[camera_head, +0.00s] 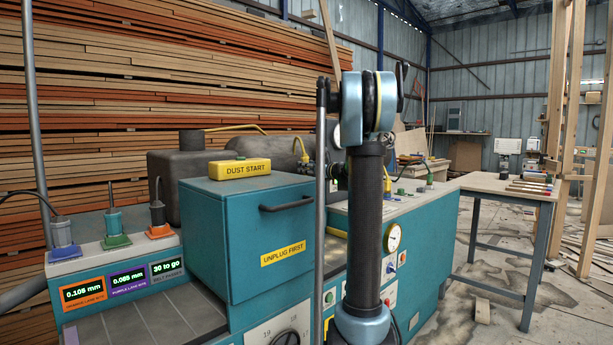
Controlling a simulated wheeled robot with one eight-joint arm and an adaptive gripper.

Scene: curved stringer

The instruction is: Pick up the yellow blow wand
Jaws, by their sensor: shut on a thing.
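My arm (366,230) rises in the middle of the view, a dark link between light-blue joints. I cannot pick out the yellow blow wand with certainty. A small yellow piece (387,176) shows just right of the arm, partly covered by it. A thin yellow hose-like line (235,127) curves above the dark tank at the back. Whether either belongs to the wand cannot be told.
A teal machine cabinet (237,230) with a yellow DUST START box (240,169) stands left of my arm. A teal bench with a gauge (393,237) is to its right. A wooden worktable (500,187) stands farther right. Stacked boards (100,90) fill the back left.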

